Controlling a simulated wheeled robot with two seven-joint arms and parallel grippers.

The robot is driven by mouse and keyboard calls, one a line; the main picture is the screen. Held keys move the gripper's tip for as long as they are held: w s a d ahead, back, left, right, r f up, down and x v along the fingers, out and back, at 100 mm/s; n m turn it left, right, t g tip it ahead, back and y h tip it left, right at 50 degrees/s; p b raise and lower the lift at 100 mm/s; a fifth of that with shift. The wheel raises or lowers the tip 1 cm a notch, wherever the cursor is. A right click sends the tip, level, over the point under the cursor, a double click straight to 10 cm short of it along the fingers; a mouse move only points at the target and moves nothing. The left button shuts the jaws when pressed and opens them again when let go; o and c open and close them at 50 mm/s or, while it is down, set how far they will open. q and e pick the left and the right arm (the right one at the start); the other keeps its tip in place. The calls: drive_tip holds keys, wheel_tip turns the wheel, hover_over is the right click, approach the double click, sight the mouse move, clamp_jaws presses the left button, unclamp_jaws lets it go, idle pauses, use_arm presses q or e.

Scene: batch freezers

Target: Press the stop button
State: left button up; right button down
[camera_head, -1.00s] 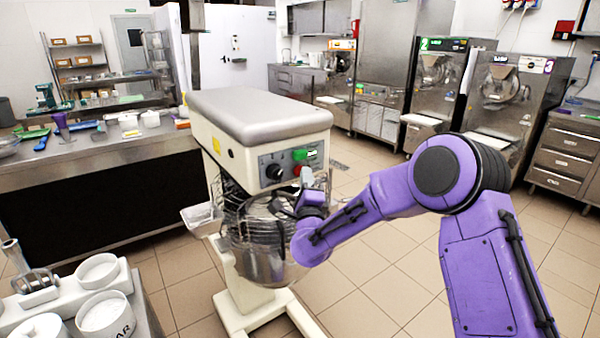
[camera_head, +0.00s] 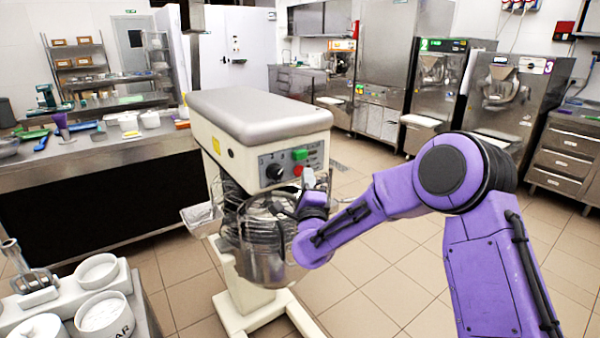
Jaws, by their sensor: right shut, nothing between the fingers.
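The red stop button (camera_head: 298,171) is on the front control panel of the mixer (camera_head: 260,112), below a green button (camera_head: 299,155) and right of a black dial (camera_head: 274,171). My right gripper (camera_head: 311,180) is shut and empty. Its fingertips point up, just right of and slightly below the red button, overlapping its edge in the picture. I cannot tell whether they touch it. My left gripper is not in view.
The mixer's wire guard and bowl (camera_head: 262,240) are below the panel, partly behind my right arm. A steel counter (camera_head: 95,155) stands left, and a white ingredient stand (camera_head: 70,305) at lower left.

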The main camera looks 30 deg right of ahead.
drive_tip(key=shift+s, duration=0.35)
drive_tip(key=shift+s+d, duration=0.2)
drive_tip(key=shift+s, duration=2.3)
drive_tip(key=s+a+f+n+g+y, duration=0.25)
drive_tip(key=f+n, duration=0.25)
drive_tip(key=f, duration=0.3)
drive_tip(key=s+a+f+n+g+y, duration=0.1)
drive_tip(key=s+f+n+g, duration=0.2)
drive_tip(key=f, duration=0.5)
drive_tip(key=s+a+f+n+g+y, duration=0.2)
drive_tip(key=f+n, duration=0.4)
drive_tip(key=f, duration=0.2)
drive_tip(key=s+f+n+g, duration=0.2)
drive_tip(key=s+f+g, duration=0.2)
drive_tip(key=s+f, duration=0.6)
drive_tip(key=s+a+f+n+g+y, duration=0.1)
drive_tip(key=s+f+n+g, duration=0.2)
drive_tip(key=s+f, duration=0.7)
drive_tip(key=s+g, duration=0.2)
drive_tip(key=s, duration=0.7)
drive_tip(key=shift+f, duration=0.2)
